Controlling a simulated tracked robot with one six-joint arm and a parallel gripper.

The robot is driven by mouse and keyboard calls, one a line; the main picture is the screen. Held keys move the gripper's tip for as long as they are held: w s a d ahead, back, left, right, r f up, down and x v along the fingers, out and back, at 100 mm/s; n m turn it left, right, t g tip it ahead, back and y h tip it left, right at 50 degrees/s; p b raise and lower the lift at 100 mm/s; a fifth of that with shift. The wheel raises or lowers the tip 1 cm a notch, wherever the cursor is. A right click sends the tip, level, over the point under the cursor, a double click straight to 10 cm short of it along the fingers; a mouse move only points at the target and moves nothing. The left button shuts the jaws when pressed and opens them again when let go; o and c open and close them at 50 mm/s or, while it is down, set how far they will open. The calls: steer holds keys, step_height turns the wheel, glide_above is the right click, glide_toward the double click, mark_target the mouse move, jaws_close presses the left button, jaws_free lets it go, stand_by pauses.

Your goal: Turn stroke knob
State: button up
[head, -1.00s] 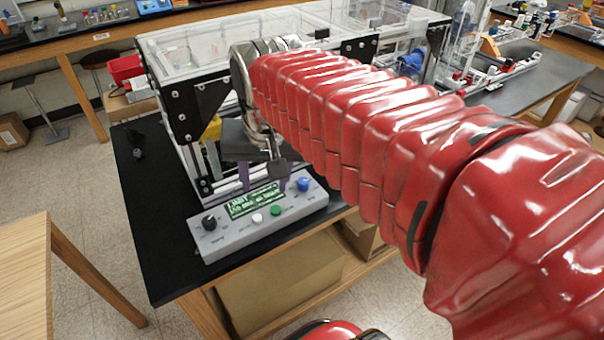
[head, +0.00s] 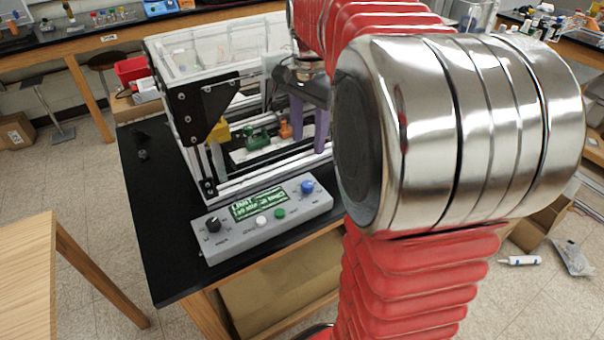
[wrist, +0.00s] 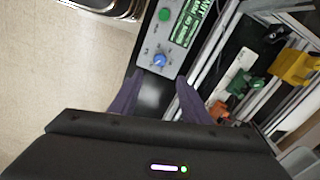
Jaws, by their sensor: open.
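A grey control panel (head: 262,238) lies on the black bench with a lit green display (head: 257,205). A blue knob (head: 308,187) is at its right end and a black knob (head: 213,224) at its left end. I cannot read which one is labelled stroke. My gripper (head: 309,142) is open and empty, its purple fingers pointing down, beyond the blue knob. In the wrist view the blue knob (wrist: 159,60) shows just beyond the open fingertips (wrist: 160,78), apart from them. The black knob is outside that view.
A white button (head: 262,222) and a green button (head: 280,213) sit between the knobs. The extrusion frame (head: 262,179) stands behind the panel, with a green part (head: 257,138) and a yellow part (head: 219,131) inside. Black bench top (head: 160,230) is clear left of the panel.

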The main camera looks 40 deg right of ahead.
mark_target(308, 184)
steer(key=shift+f, duration=0.1)
step_height(308, 184, down, 14)
steer(key=shift+r, duration=0.2)
stand_by(0.6)
steer(key=c, duration=1)
